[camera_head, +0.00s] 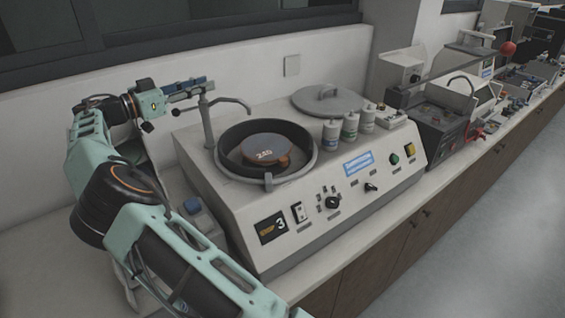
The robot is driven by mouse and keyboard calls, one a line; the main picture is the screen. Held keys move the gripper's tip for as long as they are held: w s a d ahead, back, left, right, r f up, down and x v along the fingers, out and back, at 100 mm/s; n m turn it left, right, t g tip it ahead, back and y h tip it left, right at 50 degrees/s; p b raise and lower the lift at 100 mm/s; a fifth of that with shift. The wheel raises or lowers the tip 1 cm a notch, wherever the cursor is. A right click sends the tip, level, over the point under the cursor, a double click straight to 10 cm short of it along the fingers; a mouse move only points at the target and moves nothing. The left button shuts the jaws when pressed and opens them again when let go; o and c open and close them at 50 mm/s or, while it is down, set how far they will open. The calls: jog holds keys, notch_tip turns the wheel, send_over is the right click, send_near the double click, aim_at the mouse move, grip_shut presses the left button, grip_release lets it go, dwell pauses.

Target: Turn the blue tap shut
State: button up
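A grey swan-neck tap (207,125) stands at the back left of the press, beside the round dark bowl, its spout reaching right over the bowl's rim. A thin lever with a dark knob (176,112) sticks out left near the tap's top. Blue shows on a narrow bar (184,86) just above the lever; whether it is the tap's handle or part of my gripper is unclear. My gripper (196,88) comes in from the left, level with the tap's top. Its fingers are small and dark; opening and contact cannot be told.
The sloped press (350,215) carries knobs, switches and a disc marked 240 (266,150) in its bowl. A round lid (328,99) and several white bottles stand behind. A blue-topped item (192,206) lies beside my arm. The wall is close behind the tap.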

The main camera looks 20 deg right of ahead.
jog(key=shift+s+f+n+t+b, duration=0.1)
jog(key=shift+f+n+t+b, duration=0.2)
jog(key=shift+b, duration=0.4)
